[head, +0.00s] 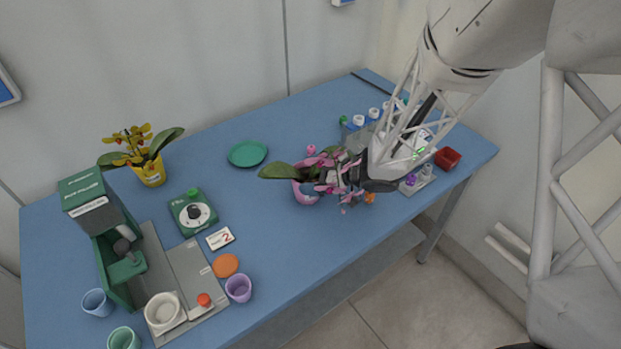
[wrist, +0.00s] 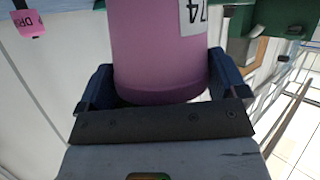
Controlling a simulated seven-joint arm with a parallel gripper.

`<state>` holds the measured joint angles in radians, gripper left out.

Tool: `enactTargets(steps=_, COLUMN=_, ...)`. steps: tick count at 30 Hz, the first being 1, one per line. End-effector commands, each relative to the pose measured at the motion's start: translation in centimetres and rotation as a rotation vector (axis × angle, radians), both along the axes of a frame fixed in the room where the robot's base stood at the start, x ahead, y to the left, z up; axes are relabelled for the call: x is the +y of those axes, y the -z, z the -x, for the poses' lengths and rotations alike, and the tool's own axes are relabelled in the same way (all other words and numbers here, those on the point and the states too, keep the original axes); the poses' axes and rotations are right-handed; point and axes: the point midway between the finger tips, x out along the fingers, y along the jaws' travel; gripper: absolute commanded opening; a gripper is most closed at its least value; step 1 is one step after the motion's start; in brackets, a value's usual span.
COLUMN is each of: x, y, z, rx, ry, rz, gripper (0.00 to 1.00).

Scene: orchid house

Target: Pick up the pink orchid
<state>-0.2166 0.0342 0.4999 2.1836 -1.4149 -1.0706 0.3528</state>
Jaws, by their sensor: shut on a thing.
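The pink orchid has a pink pot (head: 303,190), broad green leaves and pink flowers (head: 328,172). It is right of the middle of the blue table in the head view, partly hidden by my arm. My gripper (head: 345,177) reaches it from the right. In the wrist view the pink pot (wrist: 160,55) with a white number label fills the middle. The blue fingers of my gripper (wrist: 160,88) are on both sides of it, shut on it. I cannot tell whether the pot touches the table.
A yellow orchid (head: 150,172) stands at the back left. A teal plate (head: 248,154), green dial box (head: 192,212) and number card (head: 221,238) lie on the blue table (head: 270,250). A green machine (head: 105,235) and cups are front left. A red box (head: 447,159) and bottles are right.

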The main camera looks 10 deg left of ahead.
Motion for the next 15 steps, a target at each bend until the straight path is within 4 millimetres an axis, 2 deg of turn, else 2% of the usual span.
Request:
enactTargets(steps=7, x=0.0, y=-1.2, z=-0.1, rx=-0.004, ry=0.001, rz=-0.001, gripper=0.55)
enactTargets(steps=13, x=0.0, y=-3.5, z=-0.1, rx=-0.004, ry=-0.001, rz=-0.001, gripper=0.55)
enactTargets(steps=15, x=-0.4, y=-3.7, z=0.7, rx=-0.001, ry=0.001, rz=0.000, gripper=0.55)
